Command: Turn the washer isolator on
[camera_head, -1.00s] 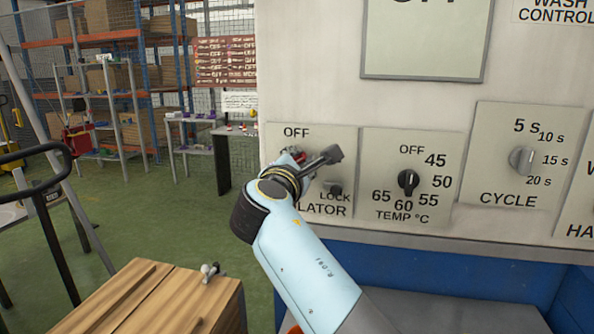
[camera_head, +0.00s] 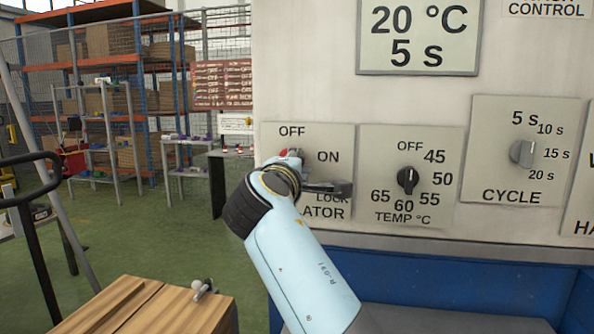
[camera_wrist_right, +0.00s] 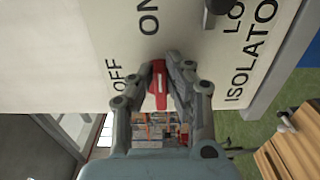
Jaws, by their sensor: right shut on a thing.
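The washer isolator is a red handle (camera_head: 290,153) on a pale plate (camera_head: 340,140) marked OFF, ON and LOCK. In the head view my right wrist hides most of the handle. In the right wrist view the red handle (camera_wrist_right: 157,88) sits between the fingers of my right gripper (camera_wrist_right: 163,72), which is shut on it. The handle's long side runs roughly toward the ON label there, with OFF to its left. In the head view the right gripper (camera_head: 325,188) shows as a dark finger part over the plate. My left gripper is not in view.
The display (camera_head: 418,38) reads 20 °C and 5 s. A temperature knob (camera_head: 407,180) and a cycle knob (camera_head: 522,153) are to the right. A wooden box (camera_head: 150,308) stands at lower left. Shelves (camera_head: 110,60) are behind.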

